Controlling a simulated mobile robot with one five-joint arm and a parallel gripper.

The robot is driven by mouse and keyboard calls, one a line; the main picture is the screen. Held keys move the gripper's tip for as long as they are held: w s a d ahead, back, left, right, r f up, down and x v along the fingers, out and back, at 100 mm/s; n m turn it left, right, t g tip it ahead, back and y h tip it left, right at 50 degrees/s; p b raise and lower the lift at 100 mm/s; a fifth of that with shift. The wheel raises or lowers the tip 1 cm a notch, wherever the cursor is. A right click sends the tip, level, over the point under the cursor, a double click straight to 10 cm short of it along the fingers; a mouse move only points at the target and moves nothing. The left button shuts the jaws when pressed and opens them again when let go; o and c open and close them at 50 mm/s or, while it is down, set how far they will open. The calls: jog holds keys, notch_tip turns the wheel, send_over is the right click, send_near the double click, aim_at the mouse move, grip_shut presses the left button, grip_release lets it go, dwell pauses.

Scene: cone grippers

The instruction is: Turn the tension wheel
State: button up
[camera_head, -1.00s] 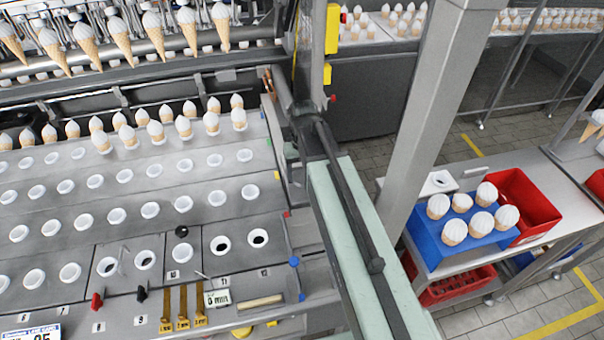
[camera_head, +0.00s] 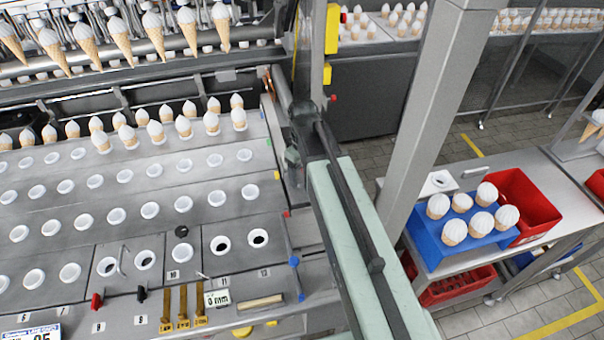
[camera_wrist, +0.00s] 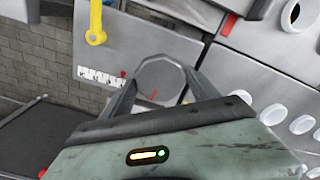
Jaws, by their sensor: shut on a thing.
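The tension wheel (camera_wrist: 161,80) is a round grey disc with a short red mark, seen in the middle of the wrist view. My gripper (camera_wrist: 160,75) has one dark finger on each side of the wheel and is shut on its rim. A white scale (camera_wrist: 98,76) with dark marks and a small red pointer lies just left of the wheel, on a grey panel.
A yellow lever (camera_wrist: 96,25) hangs left of the wheel. White-rimmed holes (camera_wrist: 273,113) lie to the right. In the head view a machine deck (camera_head: 120,235) with cones is on the left. A grey post (camera_head: 430,130) and a bench with a red bin (camera_head: 525,205) stand right.

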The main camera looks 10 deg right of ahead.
aim_at(303, 176)
dwell(0.3)
jog(key=o, duration=1.4)
jog(key=shift+c, duration=0.2)
notch_tip(303, 176, up, 8)
jog(key=p, duration=0.8)
jog(key=shift+f, duration=0.15)
